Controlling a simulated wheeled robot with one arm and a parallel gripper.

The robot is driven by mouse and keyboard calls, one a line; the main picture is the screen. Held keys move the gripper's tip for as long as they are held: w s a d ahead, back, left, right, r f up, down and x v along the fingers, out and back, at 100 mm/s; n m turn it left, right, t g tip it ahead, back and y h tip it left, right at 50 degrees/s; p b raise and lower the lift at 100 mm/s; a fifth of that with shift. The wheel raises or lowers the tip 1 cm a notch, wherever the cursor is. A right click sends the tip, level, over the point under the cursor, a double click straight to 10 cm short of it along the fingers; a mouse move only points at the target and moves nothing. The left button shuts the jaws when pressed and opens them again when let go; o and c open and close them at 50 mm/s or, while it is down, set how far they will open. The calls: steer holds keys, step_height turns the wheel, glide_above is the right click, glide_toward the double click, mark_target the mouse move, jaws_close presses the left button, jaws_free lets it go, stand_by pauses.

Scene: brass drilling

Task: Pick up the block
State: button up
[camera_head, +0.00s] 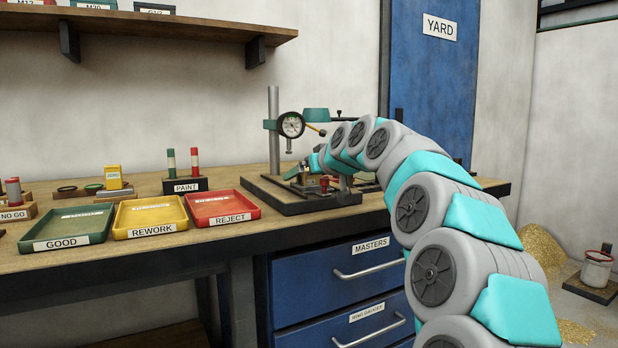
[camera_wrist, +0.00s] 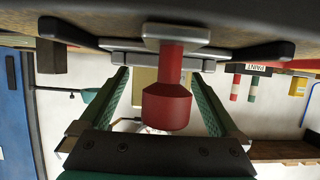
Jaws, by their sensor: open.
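My gripper (camera_head: 303,172) is low over the drilling fixture on the bench, beside the dial gauge stand. In the wrist view, which is upside down, my gripper (camera_wrist: 163,76) has its two green fingers spread apart. A tan, brass-like face, probably the block (camera_wrist: 143,88), shows between them, partly hidden behind a red knob (camera_wrist: 167,105). I cannot tell whether the fingers touch it. In the head view, my gripper and arm crowd the small fixture, and the block cannot be made out clearly there. The red knob (camera_head: 324,183) shows beside the gripper.
A dial gauge (camera_head: 291,124) on a post stands behind the gripper. Green GOOD (camera_head: 68,241), yellow REWORK (camera_head: 150,231) and red REJECT (camera_head: 222,219) trays line the front edge. A PAINT holder (camera_head: 185,186) with two markers stands behind them. A shelf (camera_head: 150,32) hangs above.

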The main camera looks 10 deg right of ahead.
steer(key=shift+x, duration=0.75)
jaws_close()
stand_by(0.4)
